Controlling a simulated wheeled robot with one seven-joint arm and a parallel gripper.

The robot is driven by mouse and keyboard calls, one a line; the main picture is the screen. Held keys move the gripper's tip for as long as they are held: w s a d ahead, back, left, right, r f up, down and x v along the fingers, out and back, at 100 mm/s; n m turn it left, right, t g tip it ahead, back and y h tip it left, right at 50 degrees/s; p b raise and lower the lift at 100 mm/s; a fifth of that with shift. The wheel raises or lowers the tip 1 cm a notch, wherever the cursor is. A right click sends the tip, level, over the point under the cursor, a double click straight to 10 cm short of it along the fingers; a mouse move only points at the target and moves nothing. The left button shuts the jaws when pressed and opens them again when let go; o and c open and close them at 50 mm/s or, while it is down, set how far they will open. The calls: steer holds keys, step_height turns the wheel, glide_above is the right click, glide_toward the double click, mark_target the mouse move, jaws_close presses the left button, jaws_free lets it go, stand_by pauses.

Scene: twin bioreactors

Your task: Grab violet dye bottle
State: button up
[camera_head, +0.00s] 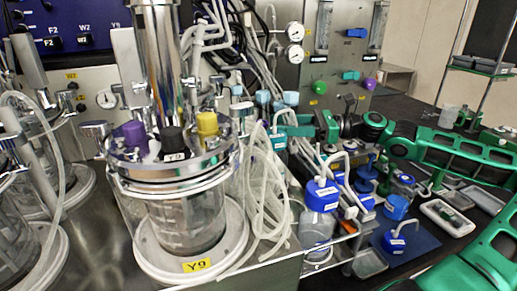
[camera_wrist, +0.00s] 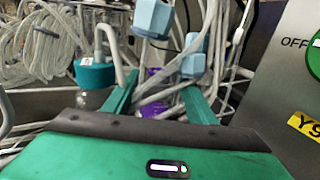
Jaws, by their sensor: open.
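My gripper (camera_wrist: 160,98) is open, its two green fingers reaching forward in the wrist view. Between them a violet piece (camera_wrist: 157,107) shows, probably the violet dye bottle; pale tubes and a finger hide much of it. I cannot tell whether the fingers touch it. In the head view my gripper (camera_head: 292,125) is among tubes behind the front bioreactor. No violet bottle shows clearly there.
A teal-capped bottle (camera_wrist: 95,73) stands just left of the fingers. Light blue connectors (camera_wrist: 193,56) and tubes hang close by. The steel bioreactor (camera_head: 180,190) stands left of my arm. Blue-capped bottles (camera_head: 322,196) crowd the shelf below.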

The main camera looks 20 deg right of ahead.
mark_target(261, 123)
steer(key=shift+x, duration=3)
jaws_close()
